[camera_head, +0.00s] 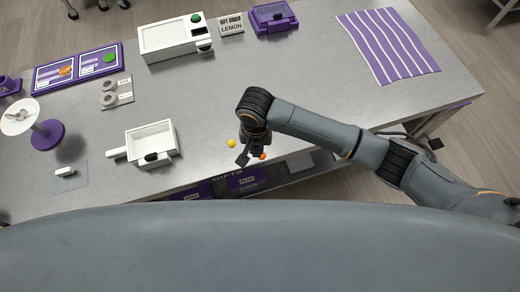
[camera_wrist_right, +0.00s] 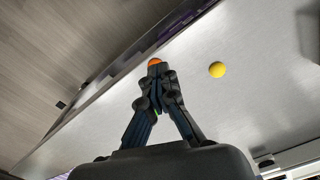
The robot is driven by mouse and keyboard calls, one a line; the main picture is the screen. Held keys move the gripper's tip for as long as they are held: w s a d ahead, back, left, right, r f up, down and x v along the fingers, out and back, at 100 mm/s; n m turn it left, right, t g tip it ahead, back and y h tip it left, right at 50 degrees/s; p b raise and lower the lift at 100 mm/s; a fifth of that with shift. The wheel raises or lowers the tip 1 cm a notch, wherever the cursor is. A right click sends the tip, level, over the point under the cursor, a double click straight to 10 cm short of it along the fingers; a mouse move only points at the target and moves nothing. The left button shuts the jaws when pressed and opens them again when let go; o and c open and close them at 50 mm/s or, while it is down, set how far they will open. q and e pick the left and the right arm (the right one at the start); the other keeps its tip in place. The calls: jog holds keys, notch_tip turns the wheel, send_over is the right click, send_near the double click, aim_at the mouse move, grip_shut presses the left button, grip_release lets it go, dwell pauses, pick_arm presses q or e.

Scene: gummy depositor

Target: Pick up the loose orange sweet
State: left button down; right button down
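The loose orange sweet (camera_head: 263,156) is at the fingertips of my right gripper (camera_head: 257,154), near the table's front edge. In the right wrist view the orange sweet (camera_wrist_right: 154,61) shows at the tips of my right gripper (camera_wrist_right: 156,74). The fingers converge to a narrow gap, and the gripper looks shut on the sweet, whose lower part they hide. I cannot tell whether the sweet touches the table. My left gripper is not in view.
A yellow sweet (camera_head: 231,143) lies on the table (camera_head: 300,90) just left of my right gripper. A white tray with a handle (camera_head: 151,143) stands further left. A white machine (camera_head: 176,39) and a striped purple mat (camera_head: 388,45) lie further back. The table between is clear.

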jog(key=s+a+r, duration=0.2)
jog(key=s+r, duration=0.1)
jog(key=s, duration=0.2)
jog(key=s+a+r+b, duration=0.1)
jog(key=s+a+r, duration=0.2)
jog(key=s+r, duration=0.1)
jog(key=shift+s+a+r+b, duration=0.3)
jog(key=shift+s, duration=0.5)
jog(key=c, duration=2)
grip_release()
jog(key=shift+c, duration=0.2)
jog(key=o, duration=1.6)
jog(key=shift+r, duration=0.1)
